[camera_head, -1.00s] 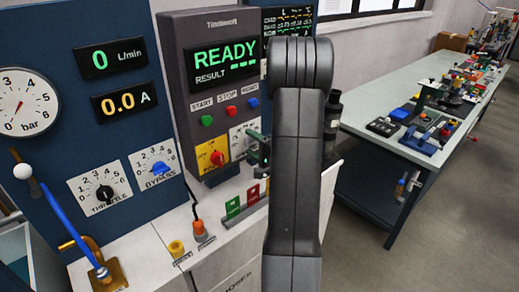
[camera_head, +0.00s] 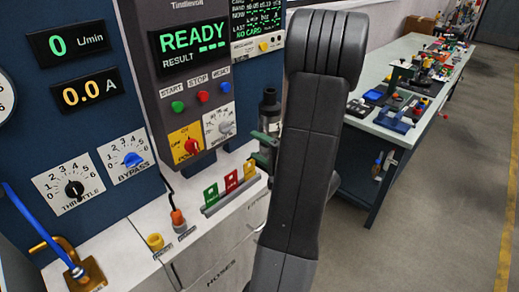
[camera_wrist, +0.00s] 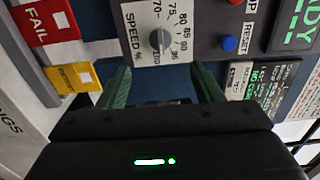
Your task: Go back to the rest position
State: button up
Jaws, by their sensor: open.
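My gripper (camera_wrist: 163,84) is open, with its two green fingers spread and nothing seen between them. In the wrist view it points at the dark test panel, with the SPEED dial (camera_wrist: 160,40) beyond the fingertips. In the head view my gripper (camera_head: 264,142) is partly hidden by my dark arm. It is right of the SPEED dial (camera_head: 219,123) and just behind the card rack (camera_head: 232,194) in the picture. I cannot tell how far it is from the panel.
The rack holds a green card (camera_head: 210,194), a red card (camera_head: 231,182) and a yellow card (camera_head: 249,169). The READY screen (camera_head: 190,40) is above. An orange-tipped cable (camera_head: 178,220) stands on the bench.

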aim_at(230, 131)
dwell(0.4)
jog(key=p+x, duration=0.2)
jog(key=x, duration=1.1)
jog(key=shift+w+a, duration=0.25)
jog(key=shift+a, duration=0.05)
jog(key=shift+d, duration=0.1)
